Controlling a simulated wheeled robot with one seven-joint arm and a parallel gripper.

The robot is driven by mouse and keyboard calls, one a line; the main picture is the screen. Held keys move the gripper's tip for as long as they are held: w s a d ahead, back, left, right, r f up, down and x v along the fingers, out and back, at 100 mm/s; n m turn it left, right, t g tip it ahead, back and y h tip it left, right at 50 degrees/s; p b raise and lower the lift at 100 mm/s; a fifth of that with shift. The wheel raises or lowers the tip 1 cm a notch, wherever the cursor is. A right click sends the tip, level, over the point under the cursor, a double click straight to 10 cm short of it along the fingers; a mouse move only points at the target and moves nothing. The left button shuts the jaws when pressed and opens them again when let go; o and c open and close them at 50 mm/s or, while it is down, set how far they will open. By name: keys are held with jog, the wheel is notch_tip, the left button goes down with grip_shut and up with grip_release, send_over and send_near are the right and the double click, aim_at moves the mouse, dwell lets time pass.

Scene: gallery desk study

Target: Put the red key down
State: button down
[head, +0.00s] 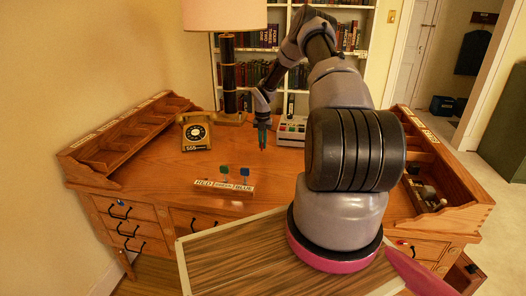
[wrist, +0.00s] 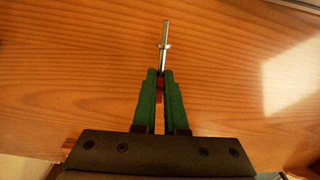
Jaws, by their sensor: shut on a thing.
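My gripper (head: 263,138) is over the middle of the desk (head: 160,165), in front of the lamp. In the wrist view its two green fingers (wrist: 160,75) are shut on the red key (wrist: 164,42). A little red shows between the fingertips, and the key's silver shaft sticks out beyond them over the wood. The gap between key and desktop cannot be judged. The labelled key stand (head: 224,188) is nearer the desk's front edge, left of my gripper in the head view. A green key (head: 224,170) and a blue key (head: 245,173) stand upright in it; no key shows above its RED label.
A yellow telephone (head: 196,132) stands at the left back, a lamp (head: 229,75) behind. A grey keyed machine (head: 292,131) is close right of my gripper. Wooden organisers (head: 130,122) line the desk's sides. Desktop between telephone and key stand is clear.

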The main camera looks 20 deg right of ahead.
jog(key=shift+f, duration=1.9)
jog(key=shift+f, duration=0.15)
jog(key=c, duration=1)
grip_release()
jog(key=shift+o, duration=0.2)
